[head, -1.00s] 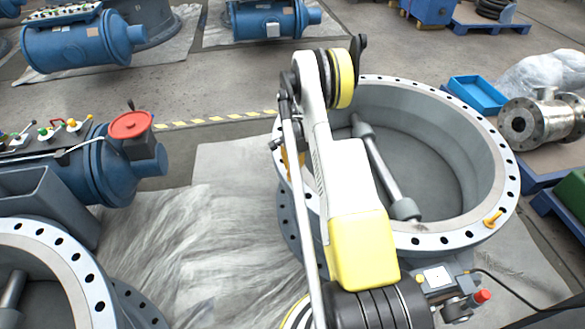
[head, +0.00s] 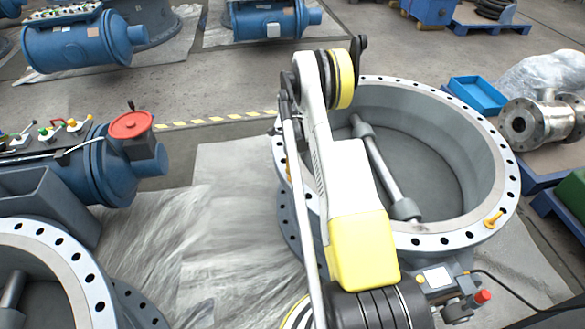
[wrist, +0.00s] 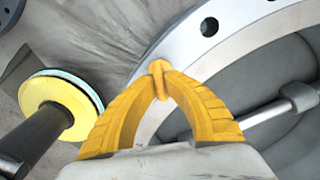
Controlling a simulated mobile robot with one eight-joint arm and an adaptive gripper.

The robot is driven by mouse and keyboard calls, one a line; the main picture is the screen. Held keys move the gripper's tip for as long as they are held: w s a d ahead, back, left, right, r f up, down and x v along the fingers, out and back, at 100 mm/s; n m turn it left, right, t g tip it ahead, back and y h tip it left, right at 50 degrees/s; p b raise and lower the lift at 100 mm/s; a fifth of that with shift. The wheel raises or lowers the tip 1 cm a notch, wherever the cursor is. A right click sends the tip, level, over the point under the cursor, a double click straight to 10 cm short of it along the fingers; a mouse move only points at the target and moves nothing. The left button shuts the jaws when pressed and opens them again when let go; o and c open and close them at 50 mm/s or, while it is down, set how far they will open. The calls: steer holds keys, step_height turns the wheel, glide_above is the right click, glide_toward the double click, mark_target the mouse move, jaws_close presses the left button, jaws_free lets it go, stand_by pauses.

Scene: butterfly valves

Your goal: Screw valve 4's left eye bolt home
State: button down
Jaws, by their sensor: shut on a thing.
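Valve 4's large grey ring body with its pale drilled flange (head: 462,238) stands on the right in the head view, partly behind my arm. In the wrist view the flange (wrist: 262,27) runs diagonally behind my gripper. My gripper (wrist: 160,80) has two yellow ribbed fingers, shut on the orange-yellow left eye bolt (wrist: 157,69) at the flange. The fingers hide much of the bolt, so I cannot tell how deep it sits. In the head view my arm hides most of this spot. A second orange eye bolt (head: 493,219) is on the flange's right side.
A grey shaft (head: 382,170) crosses the valve's opening. Another ring valve (head: 85,265) stands at lower left, and a blue actuator with a red handwheel (head: 131,125) is at left. A blue tray (head: 477,95) and a metal fitting (head: 540,120) lie at right. Sheeting (head: 230,230) covers the floor between the valves.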

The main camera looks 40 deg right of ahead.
steer(key=m, duration=0.5)
steer(key=shift+m, duration=2.5)
steer(key=c, duration=1.5)
jaws_free()
steer(key=shift+d, duration=0.1)
steer(key=shift+o, duration=0.2)
step_height(320, 180, up, 12)
